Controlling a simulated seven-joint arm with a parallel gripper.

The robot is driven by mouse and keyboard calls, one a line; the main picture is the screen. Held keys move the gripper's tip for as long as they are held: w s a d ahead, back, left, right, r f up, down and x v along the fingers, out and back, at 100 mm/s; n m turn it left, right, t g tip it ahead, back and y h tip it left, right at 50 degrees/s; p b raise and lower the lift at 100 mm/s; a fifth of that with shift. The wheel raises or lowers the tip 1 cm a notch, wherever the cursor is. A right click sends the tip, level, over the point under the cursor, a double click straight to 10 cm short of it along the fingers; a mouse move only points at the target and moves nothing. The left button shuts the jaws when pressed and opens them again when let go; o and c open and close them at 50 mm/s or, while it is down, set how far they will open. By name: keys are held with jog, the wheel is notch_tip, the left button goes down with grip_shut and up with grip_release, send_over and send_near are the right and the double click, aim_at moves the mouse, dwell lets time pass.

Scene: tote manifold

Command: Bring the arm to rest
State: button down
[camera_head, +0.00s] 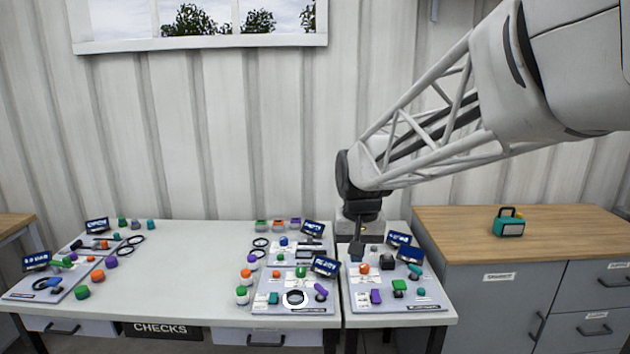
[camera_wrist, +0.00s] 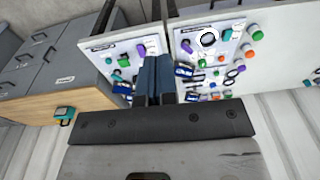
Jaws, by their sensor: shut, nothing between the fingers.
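My gripper (camera_head: 356,250) hangs from my arm over the right part of the white table, pointing down near the back of the right-hand panel. In the wrist view my gripper (camera_wrist: 153,58) shows its two dark fingers side by side and shut, with nothing held. Its fingertips look above the panels; whether they touch anything cannot be told.
The right panel (camera_head: 420,304) carries purple, green and orange parts. The middle panel (camera_head: 265,308) carries a white ring (camera_head: 295,299). Loose colored caps and black rings lie about the white table (camera_head: 190,275). A teal case (camera_head: 508,224) stands on the wooden cabinet (camera_head: 450,222).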

jog(key=s+d, duration=0.3)
jog(key=s, duration=0.6)
jog(key=s+d+f+t, duration=0.1)
jog(key=s+d, duration=0.2)
jog(key=s, duration=0.5)
jog(key=s+d+f, duration=0.1)
jog(key=s+d, duration=0.3)
jog(key=s, duration=0.5)
jog(key=shift+s+f+t, duration=0.25)
jog(key=shift+s+t, duration=0.05)
jog(key=shift+s, duration=0.05)
